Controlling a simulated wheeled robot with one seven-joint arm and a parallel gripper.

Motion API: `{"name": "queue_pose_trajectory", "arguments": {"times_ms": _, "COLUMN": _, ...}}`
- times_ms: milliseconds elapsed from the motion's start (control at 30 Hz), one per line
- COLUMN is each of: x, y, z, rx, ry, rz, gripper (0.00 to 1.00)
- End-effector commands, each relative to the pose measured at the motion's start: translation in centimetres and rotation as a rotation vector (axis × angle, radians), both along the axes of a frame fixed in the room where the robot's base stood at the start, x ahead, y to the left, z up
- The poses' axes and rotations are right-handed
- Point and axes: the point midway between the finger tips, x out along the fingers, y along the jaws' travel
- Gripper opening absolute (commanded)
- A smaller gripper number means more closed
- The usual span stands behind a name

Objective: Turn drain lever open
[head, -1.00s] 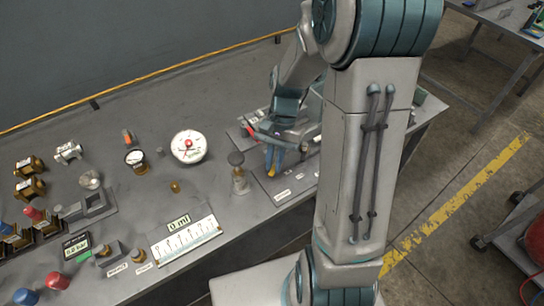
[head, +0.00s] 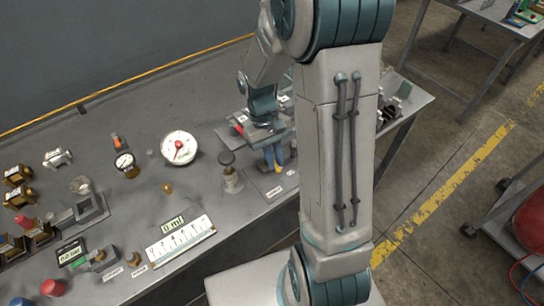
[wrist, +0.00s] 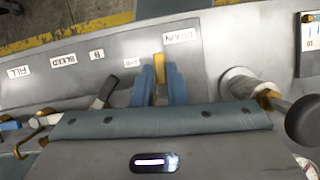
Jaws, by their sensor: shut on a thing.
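The drain lever (wrist: 159,64) is a yellow bar in the wrist view, just left of the white DRAIN label (wrist: 182,36). My gripper (wrist: 159,84) has its two blue fingers on either side of this lever and is shut on it. The lever's lower part and pivot are hidden behind the fingers and the gripper body. In the head view my gripper (head: 273,157) is low over the right part of the bench, and the lever is mostly hidden there.
A capped metal post (head: 231,178) stands close left of my gripper on the bench (head: 130,118). In the wrist view, a dark-handled lever (wrist: 106,90) is left of the fingers.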

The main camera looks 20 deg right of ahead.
Motion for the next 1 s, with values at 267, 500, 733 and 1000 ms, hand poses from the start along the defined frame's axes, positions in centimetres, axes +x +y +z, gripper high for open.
{"name": "queue_pose_trajectory", "arguments": {"times_ms": 267, "x": 0.11, "y": -0.31, "z": 0.11, "rx": -0.001, "ry": -0.002, "rz": 0.093, "gripper": 0.0}}
{"name": "queue_pose_trajectory", "arguments": {"times_ms": 500, "x": 0.12, "y": -0.38, "z": 0.09, "rx": -0.001, "ry": -0.002, "rz": 0.115, "gripper": 0.0}}
{"name": "queue_pose_trajectory", "arguments": {"times_ms": 733, "x": 0.13, "y": -0.39, "z": 0.09, "rx": -0.001, "ry": -0.002, "rz": 0.115, "gripper": 0.0}}
{"name": "queue_pose_trajectory", "arguments": {"times_ms": 1000, "x": 0.11, "y": -0.37, "z": 0.06, "rx": -0.001, "ry": -0.001, "rz": 0.114, "gripper": 0.34}}
